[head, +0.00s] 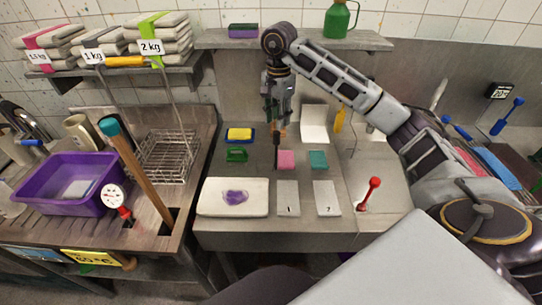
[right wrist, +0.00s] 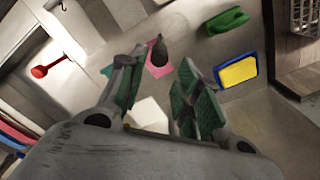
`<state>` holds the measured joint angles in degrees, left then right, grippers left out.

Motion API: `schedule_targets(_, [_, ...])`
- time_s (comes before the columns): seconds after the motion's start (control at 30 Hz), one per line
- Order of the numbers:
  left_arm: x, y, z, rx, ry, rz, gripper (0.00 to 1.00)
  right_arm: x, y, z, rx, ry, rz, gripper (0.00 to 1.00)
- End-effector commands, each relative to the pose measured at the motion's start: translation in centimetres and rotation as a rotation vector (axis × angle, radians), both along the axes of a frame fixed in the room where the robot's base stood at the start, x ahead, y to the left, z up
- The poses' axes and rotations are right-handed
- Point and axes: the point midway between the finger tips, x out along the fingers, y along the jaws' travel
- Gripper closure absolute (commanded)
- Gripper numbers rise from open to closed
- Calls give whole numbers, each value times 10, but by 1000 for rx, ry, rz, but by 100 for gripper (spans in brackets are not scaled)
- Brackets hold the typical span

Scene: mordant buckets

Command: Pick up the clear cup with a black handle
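A small upright dark handle (head: 277,148) shows on the counter just below my right gripper in the head view. In the right wrist view a dark tip (right wrist: 158,48) shows beyond the fingers, beside the pink square. I cannot make out a clear cup body in either view. My right gripper (head: 277,119) hangs pointing down above the back middle of the counter. In the right wrist view its two green-padded fingers (right wrist: 160,93) stand apart with nothing gripped between them. My left gripper is not in view.
Near the handle are a yellow-blue sponge (head: 240,134), a green brush (head: 237,155), a pink square (head: 287,160) and a teal square (head: 318,160). A white board (head: 212,205) lies in front. A purple tub (head: 65,190) is left.

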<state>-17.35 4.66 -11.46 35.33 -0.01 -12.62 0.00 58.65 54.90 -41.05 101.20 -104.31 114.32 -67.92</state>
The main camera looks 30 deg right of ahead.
Motion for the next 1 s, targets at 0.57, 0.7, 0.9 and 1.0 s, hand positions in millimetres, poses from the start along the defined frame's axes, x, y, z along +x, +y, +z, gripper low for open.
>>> schedule_targets(0.57, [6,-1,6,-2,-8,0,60,-1,0,-58,0,2,1,66])
schedule_targets(0.7, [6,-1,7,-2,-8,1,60,0,0,-70,1,1,0,66])
schedule_targets(0.9, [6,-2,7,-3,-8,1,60,0,0,-76,0,0,0,66])
schedule_targets(1.0, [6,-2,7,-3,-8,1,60,0,0,-76,0,-1,0,66])
